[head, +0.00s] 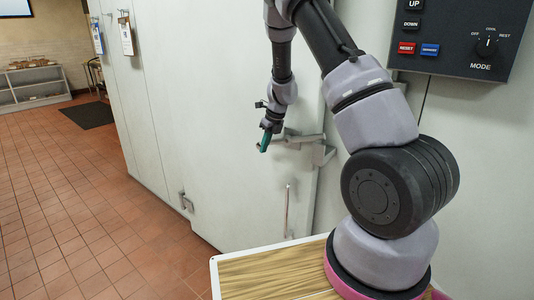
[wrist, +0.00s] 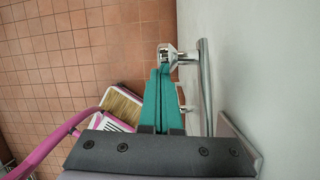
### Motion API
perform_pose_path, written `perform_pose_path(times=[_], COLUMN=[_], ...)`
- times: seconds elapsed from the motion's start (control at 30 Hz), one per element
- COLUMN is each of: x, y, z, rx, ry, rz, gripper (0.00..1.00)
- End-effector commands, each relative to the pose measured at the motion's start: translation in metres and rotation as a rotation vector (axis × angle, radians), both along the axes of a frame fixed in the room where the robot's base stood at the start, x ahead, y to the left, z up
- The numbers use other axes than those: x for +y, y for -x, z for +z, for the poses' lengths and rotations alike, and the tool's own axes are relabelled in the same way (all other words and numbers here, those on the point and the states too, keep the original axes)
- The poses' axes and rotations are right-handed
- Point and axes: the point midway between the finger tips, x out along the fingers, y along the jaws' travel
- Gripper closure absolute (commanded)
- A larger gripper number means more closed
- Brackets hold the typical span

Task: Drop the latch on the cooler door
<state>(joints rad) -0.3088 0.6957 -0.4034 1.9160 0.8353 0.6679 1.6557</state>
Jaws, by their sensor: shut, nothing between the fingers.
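The cooler door (head: 222,130) is a large pale panel in the head view. A metal latch with a bar and bracket (head: 318,150) is at its right edge, the bar roughly level. A thin upright metal handle (head: 287,210) is below it. My gripper (head: 264,142) is near the bar's left end, with teal fingers shut and empty; I cannot tell whether they touch it. In the wrist view my gripper (wrist: 160,72) points at a metal fitting (wrist: 176,55) beside a long metal bar (wrist: 205,85) along the pale surface. Which part of the hardware this is, I cannot tell.
A dark control panel (head: 460,35) is on the wall at upper right. A wood-topped surface (head: 265,278) with a white rim is at the bottom, below the door. A small metal fitting (head: 186,202) is low on the panels. Tiled floor (head: 60,190) is open at left.

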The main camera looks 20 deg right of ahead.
Motion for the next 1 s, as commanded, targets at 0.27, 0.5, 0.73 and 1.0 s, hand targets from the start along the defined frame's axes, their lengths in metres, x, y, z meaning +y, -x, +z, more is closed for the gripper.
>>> perform_pose_path(times=[0.27, 0.5, 0.73, 1.0], x=[0.002, 0.003, 0.003, 0.003], y=[-0.003, -0.004, -0.004, -0.004], z=[0.014, 0.020, 0.022, 0.022], rx=[-0.001, 0.000, 0.000, 0.000], ry=[0.000, 0.001, 0.001, 0.001], rz=[0.000, 0.000, 0.000, 0.000], gripper=[1.00, 1.00, 1.00, 1.00])
